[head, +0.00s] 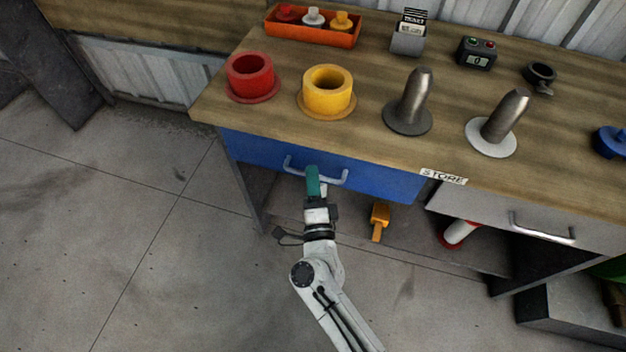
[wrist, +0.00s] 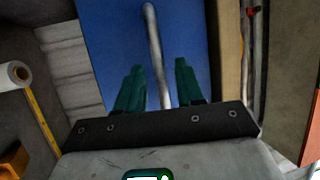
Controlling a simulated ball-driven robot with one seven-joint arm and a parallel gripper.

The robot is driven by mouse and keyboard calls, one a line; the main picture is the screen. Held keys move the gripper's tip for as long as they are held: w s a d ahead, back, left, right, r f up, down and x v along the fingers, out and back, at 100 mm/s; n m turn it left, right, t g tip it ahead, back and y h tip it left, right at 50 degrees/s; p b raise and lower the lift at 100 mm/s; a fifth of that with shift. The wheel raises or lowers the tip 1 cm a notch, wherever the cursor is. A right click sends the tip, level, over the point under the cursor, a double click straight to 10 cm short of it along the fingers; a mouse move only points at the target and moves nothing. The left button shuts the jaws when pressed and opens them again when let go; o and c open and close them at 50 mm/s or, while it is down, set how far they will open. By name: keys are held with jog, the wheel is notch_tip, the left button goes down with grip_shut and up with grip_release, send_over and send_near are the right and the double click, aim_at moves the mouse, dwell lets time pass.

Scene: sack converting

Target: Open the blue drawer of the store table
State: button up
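The blue drawer (head: 390,183) is in the store table (head: 265,125), under its left part, and its front looks flush with the table. Its grey bar handle (head: 290,166) runs along the front. My gripper (head: 313,172) is at the handle's middle in the head view. In the wrist view my gripper (wrist: 158,82) has its two green fingers apart, with the handle (wrist: 152,40) in the gap between them and the drawer's blue front (wrist: 110,35) behind. I cannot tell whether either finger touches the handle. The STORE label (head: 443,177) is right of the drawer.
A grey drawer (head: 590,230) with its own handle (head: 545,230) is to the right. Red (head: 250,77) and yellow (head: 328,92) cups and two metal posts (head: 412,100) (head: 503,120) stand on top. An orange tool (head: 379,220) lies on the lower shelf. Floor at left is clear.

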jog(key=shift+c, duration=0.4)
grip_shut()
